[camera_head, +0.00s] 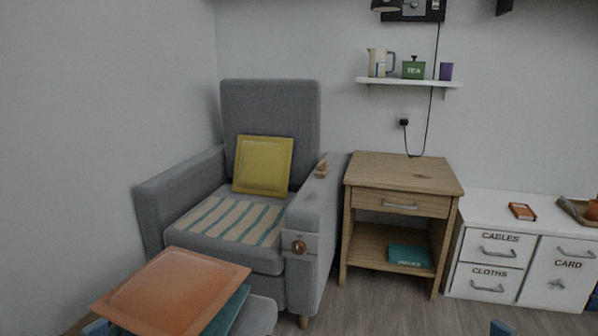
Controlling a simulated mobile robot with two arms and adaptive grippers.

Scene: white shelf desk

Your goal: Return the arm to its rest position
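Neither of my grippers shows clearly in the head view. Only small blue pieces that look like parts of my own arms show at the bottom edge, one at the lower left and one at the lower right. No fingers can be made out, and nothing is seen held.
A grey armchair (270,115) with a yellow cushion (263,166) stands ahead. An orange cushion (175,290) lies close in front at lower left. A wooden side table (400,172) and a white cabinet (480,207) stand at right. Wooden floor (390,305) is clear before them.

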